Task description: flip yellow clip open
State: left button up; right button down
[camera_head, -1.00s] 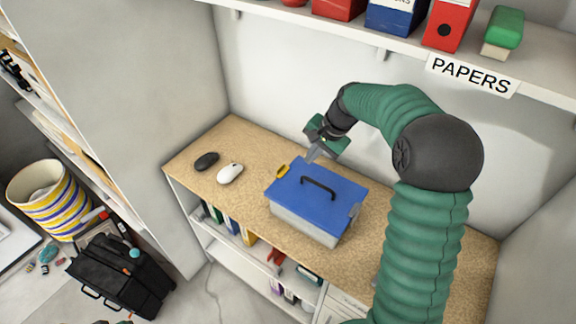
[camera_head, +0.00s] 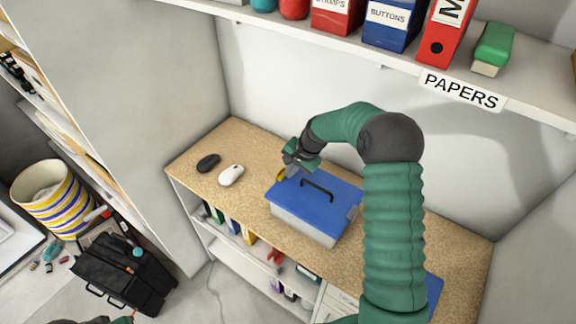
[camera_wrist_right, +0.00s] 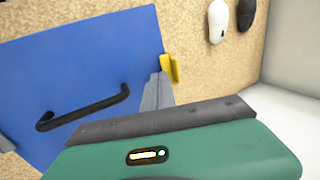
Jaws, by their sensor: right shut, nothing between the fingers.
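A box with a blue lid (camera_head: 335,198), a black handle (camera_head: 317,190) and grey sides sits on the wooden worktop. The yellow clip (camera_head: 281,175) is at its left end, mostly hidden by my right gripper (camera_head: 289,172). In the right wrist view the clip (camera_wrist_right: 170,68) juts out at the lid's edge; I cannot tell how far it is turned. The right gripper's grey fingers (camera_wrist_right: 158,92) are shut and empty, right beside the clip; I cannot tell if they touch. My left gripper is not in view.
A white mouse (camera_head: 231,175) and a black mouse (camera_head: 208,163) lie left of the box. A shelf with binders and a PAPERS label (camera_head: 461,91) hangs above. My right arm covers the worktop right of the box. A wall stands behind.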

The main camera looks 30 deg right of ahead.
jog(key=shift+w+a, duration=0.4)
jog(key=shift+w, duration=0.1)
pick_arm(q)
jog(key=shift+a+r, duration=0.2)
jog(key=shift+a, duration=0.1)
pick_arm(e)
jog(key=shift+a+r, duration=0.1)
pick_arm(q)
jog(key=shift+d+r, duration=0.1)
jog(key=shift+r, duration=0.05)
